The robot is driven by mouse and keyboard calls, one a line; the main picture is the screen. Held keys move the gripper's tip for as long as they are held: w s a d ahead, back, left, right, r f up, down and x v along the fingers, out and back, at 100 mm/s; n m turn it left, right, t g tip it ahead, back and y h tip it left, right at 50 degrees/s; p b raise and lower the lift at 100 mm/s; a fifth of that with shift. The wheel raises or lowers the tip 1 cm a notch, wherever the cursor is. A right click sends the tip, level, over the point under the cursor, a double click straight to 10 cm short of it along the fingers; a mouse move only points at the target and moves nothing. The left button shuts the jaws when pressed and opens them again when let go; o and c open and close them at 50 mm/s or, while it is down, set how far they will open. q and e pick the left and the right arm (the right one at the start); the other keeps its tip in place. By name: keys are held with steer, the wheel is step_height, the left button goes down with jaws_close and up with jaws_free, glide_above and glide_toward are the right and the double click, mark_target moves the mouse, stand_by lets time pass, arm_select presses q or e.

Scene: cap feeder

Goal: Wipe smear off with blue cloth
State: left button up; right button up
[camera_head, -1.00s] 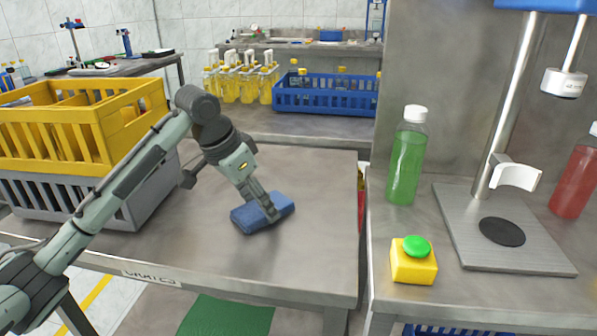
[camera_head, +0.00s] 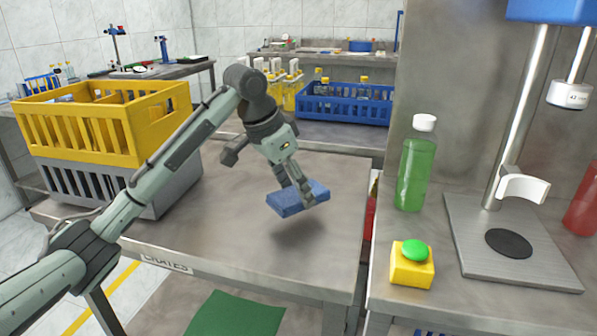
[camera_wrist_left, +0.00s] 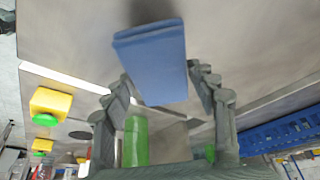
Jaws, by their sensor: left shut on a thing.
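The blue cloth (camera_head: 287,203), a thick folded pad, is held by my left gripper (camera_head: 300,190) above the bare steel table (camera_head: 225,225). A soft shadow lies on the table below it, with a gap between. In the left wrist view the cloth (camera_wrist_left: 155,65) sits between the finger tips, its flat face showing. My left gripper is shut on it. I cannot make out a smear on the surfaces in view. My right gripper is not in view.
A yellow crate (camera_head: 88,137) on a grey crate (camera_head: 165,190) stands left. Right, on another bench, are a green bottle (camera_head: 415,170), a yellow block with green button (camera_head: 411,272) and a metal stand (camera_head: 470,250). A blue crate (camera_head: 345,112) stands behind. The table's middle is clear.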

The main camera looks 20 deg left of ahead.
arm_select(q)
steer(key=shift+r, duration=2.05)
steer(key=shift+f, duration=0.1)
